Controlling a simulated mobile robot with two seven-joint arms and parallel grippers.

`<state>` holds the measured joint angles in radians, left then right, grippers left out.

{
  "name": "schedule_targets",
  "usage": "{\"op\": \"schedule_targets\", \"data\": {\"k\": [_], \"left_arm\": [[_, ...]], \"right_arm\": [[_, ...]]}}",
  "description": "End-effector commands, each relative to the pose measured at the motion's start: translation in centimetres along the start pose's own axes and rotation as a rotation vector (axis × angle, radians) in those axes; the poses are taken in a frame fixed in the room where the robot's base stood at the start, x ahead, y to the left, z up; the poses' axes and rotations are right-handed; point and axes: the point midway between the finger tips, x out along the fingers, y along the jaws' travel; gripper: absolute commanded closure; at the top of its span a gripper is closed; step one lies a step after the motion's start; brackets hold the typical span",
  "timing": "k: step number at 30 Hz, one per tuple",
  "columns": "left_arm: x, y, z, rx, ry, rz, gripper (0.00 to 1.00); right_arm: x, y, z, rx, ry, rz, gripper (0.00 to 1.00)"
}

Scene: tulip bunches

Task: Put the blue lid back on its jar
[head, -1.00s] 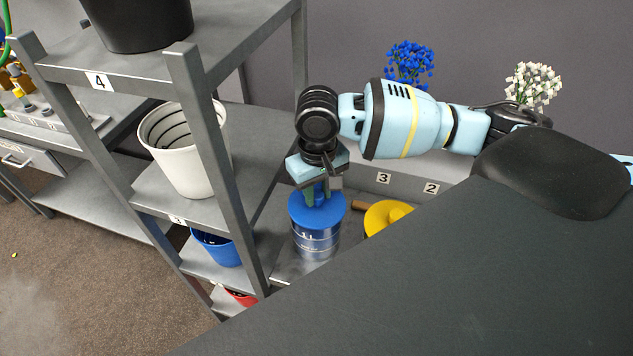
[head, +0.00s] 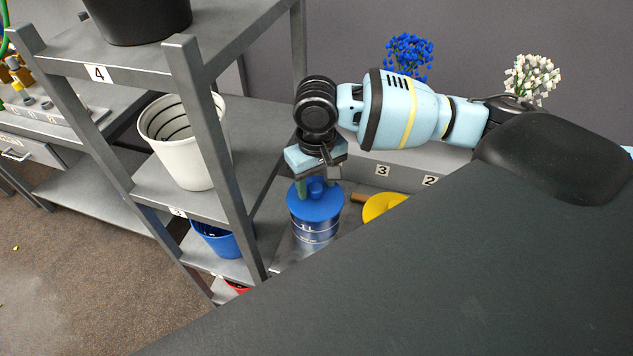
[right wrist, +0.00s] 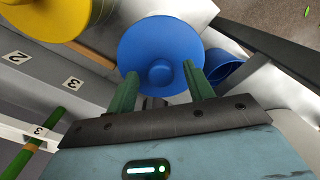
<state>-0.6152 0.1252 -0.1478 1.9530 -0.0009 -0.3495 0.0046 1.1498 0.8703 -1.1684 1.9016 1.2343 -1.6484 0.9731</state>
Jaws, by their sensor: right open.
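The blue lid (head: 316,205) sits on top of its jar (head: 316,235), a metallic blue cylinder standing on the grey surface. The lid looks level, and its round knob points up. In the right wrist view the lid (right wrist: 160,50) fills the upper middle and hides the jar. My right gripper (head: 317,188) is above the lid, pointing down. It is open, and its green fingers (right wrist: 160,85) are on either side of the knob with gaps between. My left gripper is not in view.
A yellow lid (head: 382,207) is just right of the jar. A grey shelf rack (head: 225,170) stands close on the left with a white bucket (head: 185,140) and a blue bucket (head: 222,240). Blue flowers (head: 408,57) and white flowers (head: 532,78) are behind.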

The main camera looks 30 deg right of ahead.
Motion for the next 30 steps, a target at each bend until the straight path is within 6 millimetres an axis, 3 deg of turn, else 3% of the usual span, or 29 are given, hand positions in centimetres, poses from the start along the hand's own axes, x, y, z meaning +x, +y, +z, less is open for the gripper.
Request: {"op": "schedule_targets", "data": {"k": [13, 30], "left_arm": [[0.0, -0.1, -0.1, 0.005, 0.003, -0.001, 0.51], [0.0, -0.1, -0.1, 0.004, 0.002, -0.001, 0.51]], "right_arm": [[-6.4, 0.0, -0.1, -0.001, 0.004, -0.001, 0.48], [-7.3, 0.0, 0.0, -0.001, 0.001, 0.000, 0.48]]}}
